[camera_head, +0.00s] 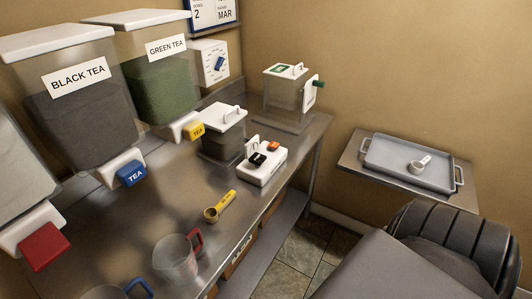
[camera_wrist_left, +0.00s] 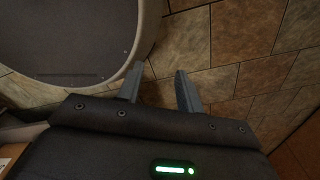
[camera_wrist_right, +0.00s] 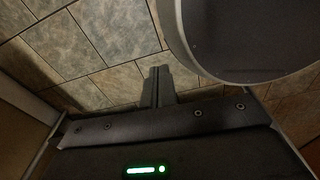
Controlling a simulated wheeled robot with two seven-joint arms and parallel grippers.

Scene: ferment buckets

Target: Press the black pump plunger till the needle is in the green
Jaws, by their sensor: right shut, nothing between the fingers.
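A small white unit (camera_head: 263,165) sits on the steel counter, with a black knob (camera_head: 257,159) and an orange one (camera_head: 274,146) on top. The black knob may be the pump plunger; I cannot tell for sure. No needle or green zone can be made out on it. My left gripper (camera_wrist_left: 160,88) shows only in its wrist view, open and empty above the tiled floor. My right gripper (camera_wrist_right: 158,88) shows only in its wrist view, shut and empty above the floor. Both are away from the unit.
Behind the unit stand a lidded dark canister (camera_head: 222,143) and a clear box with green marks (camera_head: 284,93). Tea dispensers (camera_head: 160,78) line the left wall. A yellow scoop (camera_head: 220,206) and a red-handled jug (camera_head: 176,259) lie in front. A tray (camera_head: 405,160) rests at right.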

